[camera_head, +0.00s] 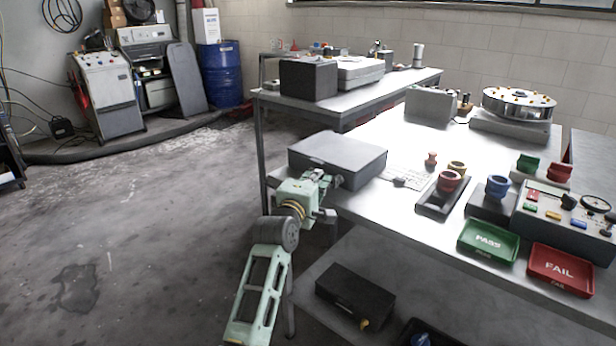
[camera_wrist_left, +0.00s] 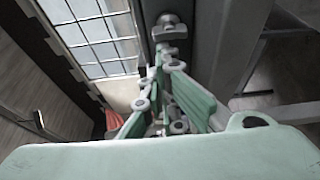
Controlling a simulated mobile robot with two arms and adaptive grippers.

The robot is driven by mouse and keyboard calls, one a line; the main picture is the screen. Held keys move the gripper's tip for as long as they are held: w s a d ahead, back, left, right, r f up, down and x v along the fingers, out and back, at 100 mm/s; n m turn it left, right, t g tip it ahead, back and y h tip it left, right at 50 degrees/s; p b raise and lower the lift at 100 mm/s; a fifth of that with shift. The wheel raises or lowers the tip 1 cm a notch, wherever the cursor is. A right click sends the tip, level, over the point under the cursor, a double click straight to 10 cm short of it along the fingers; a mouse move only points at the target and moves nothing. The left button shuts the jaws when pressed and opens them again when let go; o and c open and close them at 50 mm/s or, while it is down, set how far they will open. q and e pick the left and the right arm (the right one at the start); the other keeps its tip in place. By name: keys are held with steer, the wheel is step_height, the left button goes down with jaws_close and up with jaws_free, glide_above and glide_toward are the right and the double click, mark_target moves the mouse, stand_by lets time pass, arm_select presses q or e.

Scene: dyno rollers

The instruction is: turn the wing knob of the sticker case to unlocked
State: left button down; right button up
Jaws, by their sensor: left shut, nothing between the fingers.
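A flat grey case (camera_head: 338,155), which I take to be the sticker case, lies at the near left corner of the steel table. My left gripper (camera_head: 332,179) is at the case's near side, its fingers shut and empty. In the left wrist view a grey knob (camera_wrist_left: 169,27) sticks out of a dark face just beyond the tips of my left gripper (camera_wrist_left: 163,62). I cannot tell whether the fingertips touch the knob, nor which way its wings point. In the head view the gripper hides the knob. My right gripper is not in view.
A green PASS tray (camera_head: 488,241), a red FAIL tray (camera_head: 561,270) and a control panel (camera_head: 565,218) stand on the right of the table (camera_head: 400,212). A black box (camera_head: 355,298) with a yellow knob is on the lower shelf. The floor at left is open.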

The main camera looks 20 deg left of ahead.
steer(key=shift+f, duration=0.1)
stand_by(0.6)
arm_select(q)
steer(key=shift+d+r+m, duration=0.1)
steer(key=shift+r+m, duration=0.05)
steer(key=shift+m, duration=0.25)
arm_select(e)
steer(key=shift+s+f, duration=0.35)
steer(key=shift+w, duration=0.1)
